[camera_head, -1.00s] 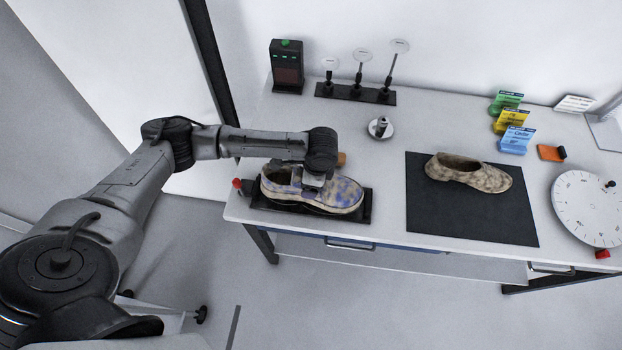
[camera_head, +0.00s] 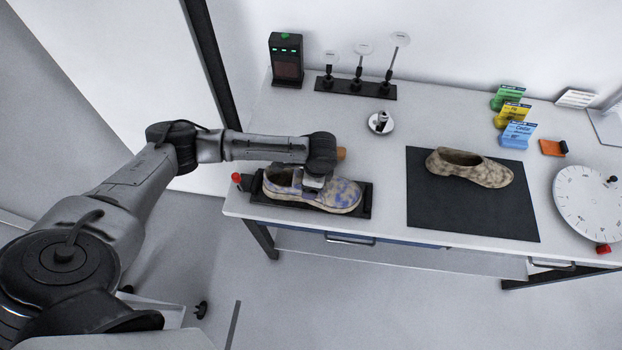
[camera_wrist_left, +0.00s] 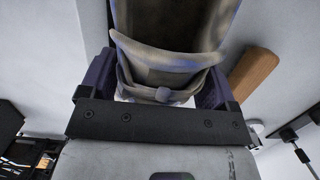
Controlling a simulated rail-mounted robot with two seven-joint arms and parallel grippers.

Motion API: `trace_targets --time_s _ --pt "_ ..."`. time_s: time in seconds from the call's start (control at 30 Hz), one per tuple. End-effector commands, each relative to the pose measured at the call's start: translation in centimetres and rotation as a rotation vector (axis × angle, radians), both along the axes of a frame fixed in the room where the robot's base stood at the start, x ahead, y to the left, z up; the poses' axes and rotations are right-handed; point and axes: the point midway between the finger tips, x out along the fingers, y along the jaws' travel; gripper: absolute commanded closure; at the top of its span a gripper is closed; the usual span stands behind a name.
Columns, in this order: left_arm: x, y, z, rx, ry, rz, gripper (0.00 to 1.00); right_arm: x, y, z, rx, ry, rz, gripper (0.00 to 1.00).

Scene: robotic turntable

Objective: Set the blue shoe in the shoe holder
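The mottled blue and beige shoe (camera_head: 343,193) is at the left front of the table, over the black shoe holder (camera_head: 367,207), toe to the right. My left gripper (camera_head: 313,182) reaches down onto the shoe's upper from above and is shut on it. In the left wrist view, the fingers (camera_wrist_left: 155,82) stand on both sides of the shoe's strap and tongue (camera_wrist_left: 168,55). The shoe hides most of the holder, and I cannot tell whether its sole touches it. My right gripper is not in view.
A brown shoe (camera_head: 470,168) lies on a black mat (camera_head: 470,215) to the right. A red knob (camera_head: 236,178) is at the holder's left end. A wooden piece (camera_wrist_left: 254,72) is close beside the gripper. A small round stand (camera_head: 381,123) is behind. A white dial (camera_head: 590,205) is far right.

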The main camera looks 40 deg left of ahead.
Motion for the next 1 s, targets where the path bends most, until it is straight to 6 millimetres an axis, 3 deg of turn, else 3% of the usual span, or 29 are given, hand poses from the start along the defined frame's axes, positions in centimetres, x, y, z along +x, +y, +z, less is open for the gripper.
trace_targets --time_s 0.17,0.53,1.0 --pt "0.0 0.0 0.0 0.000 0.000 0.000 0.00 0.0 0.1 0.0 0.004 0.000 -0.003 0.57" --pt "0.1 -0.1 0.9 0.001 -0.001 0.000 0.00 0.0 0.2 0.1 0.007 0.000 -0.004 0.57" --pt "0.9 -1.2 9.5 -0.001 -0.003 -0.001 0.00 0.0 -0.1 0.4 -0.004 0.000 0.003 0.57"
